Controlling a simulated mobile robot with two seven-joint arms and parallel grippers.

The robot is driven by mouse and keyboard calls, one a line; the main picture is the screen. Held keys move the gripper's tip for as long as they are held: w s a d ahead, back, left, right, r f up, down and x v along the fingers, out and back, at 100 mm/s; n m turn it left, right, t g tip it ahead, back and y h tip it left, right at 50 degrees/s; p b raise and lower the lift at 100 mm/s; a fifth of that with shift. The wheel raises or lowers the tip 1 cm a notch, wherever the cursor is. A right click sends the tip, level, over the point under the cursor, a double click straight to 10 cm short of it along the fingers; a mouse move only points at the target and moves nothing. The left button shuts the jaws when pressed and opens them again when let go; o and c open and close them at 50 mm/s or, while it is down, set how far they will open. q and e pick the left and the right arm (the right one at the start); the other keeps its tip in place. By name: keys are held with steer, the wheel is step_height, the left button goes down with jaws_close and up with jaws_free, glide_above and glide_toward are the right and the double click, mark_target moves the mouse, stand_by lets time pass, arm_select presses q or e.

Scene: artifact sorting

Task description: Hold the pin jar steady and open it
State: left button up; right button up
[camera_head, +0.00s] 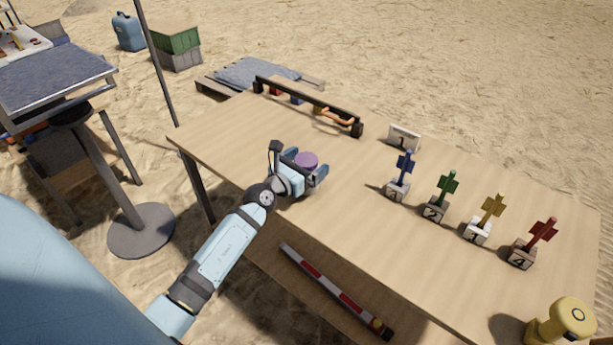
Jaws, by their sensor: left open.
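The pin jar, with a purple lid (307,160), stands on the wooden table (350,205). Its body is mostly hidden by my left gripper. My left gripper (312,172) is open, with its fingers on either side of the jar; I cannot tell whether they touch it. The left arm reaches in low from the bottom left. My right gripper is not in view.
Blue (404,167), green (447,188), yellow (492,210) and red (541,235) pieces stand on numbered blocks at the right. A black rack (310,102) stands at the table's back edge. A yellow object (566,322) is at the lower right. The table's middle is clear.

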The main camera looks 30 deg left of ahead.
arm_select(q)
steer(key=c, duration=1)
steer(key=shift+r, duration=0.55)
steer(key=shift+c, duration=1.3)
step_height(320, 180, up, 12)
steer(key=p, duration=0.4)
steer(key=shift+p, duration=0.3)
steer(key=shift+c, duration=0.6)
step_height(320, 180, up, 7)
steer(key=p, duration=0.1)
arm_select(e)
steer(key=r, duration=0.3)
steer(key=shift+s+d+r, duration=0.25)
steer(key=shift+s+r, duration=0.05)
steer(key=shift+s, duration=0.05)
